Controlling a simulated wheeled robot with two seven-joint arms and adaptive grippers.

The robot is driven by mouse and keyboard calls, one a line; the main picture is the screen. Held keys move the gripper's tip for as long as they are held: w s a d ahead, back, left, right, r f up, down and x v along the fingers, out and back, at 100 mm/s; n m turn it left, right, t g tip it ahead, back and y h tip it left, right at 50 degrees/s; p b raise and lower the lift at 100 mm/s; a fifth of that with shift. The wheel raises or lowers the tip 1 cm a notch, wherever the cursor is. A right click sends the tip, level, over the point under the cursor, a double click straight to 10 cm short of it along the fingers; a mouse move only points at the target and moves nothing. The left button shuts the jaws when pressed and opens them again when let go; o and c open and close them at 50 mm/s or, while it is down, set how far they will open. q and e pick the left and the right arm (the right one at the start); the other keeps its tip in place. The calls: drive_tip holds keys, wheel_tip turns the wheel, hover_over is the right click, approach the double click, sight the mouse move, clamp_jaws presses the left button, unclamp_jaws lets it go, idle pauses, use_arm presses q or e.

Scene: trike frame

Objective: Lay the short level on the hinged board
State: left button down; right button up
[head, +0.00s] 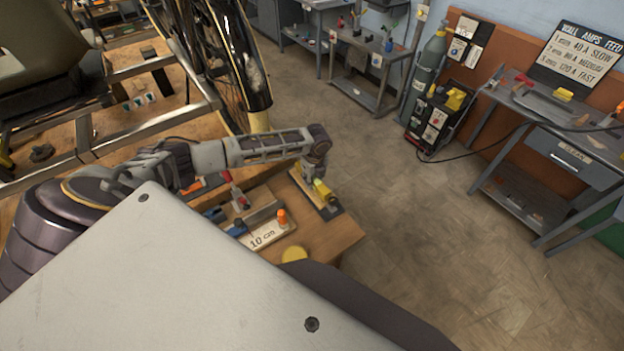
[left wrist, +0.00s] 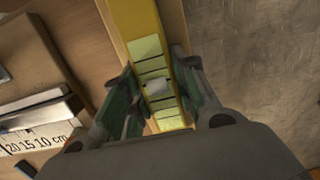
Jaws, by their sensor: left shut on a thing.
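The short level is yellow with pale green vial windows; it shows in the left wrist view (left wrist: 135,18) and as a small yellow piece in the head view (head: 322,192). My left gripper (head: 317,181) is shut on it, with a finger on each side in the left wrist view (left wrist: 158,88). A narrow dark-edged board (head: 331,211) lies under the level near the bench's right end; I cannot make out a hinge. Whether the level touches it is unclear. My right gripper is not in view.
The wooden bench (head: 341,238) ends just right of the gripper, with open floor beyond. Left of the board are a marked scale plate (head: 268,234), an orange-topped item (head: 282,217) and a yellow disc (head: 294,254). A metal frame (head: 130,145) and wheel (head: 240,60) stand behind.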

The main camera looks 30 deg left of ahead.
use_arm(q)
drive_tip(key=c, duration=1.4)
unclamp_jaws()
drive_tip(key=shift+s+f, duration=0.3)
drive_tip(key=shift+f, duration=0.15)
drive_tip(key=o, duration=0.3)
drive_tip(key=shift+w+f, duration=0.1)
drive_tip(key=shift+f, duration=0.05)
drive_tip(key=shift+o, duration=0.2)
drive_tip(key=shift+d+r, duration=0.2)
drive_tip(key=shift+r, duration=1.8)
drive_tip(key=shift+d+r, duration=0.2)
drive_tip(key=shift+r, duration=1.75)
drive_tip(key=shift+d+f, duration=0.1)
drive_tip(key=shift+d, duration=0.05)
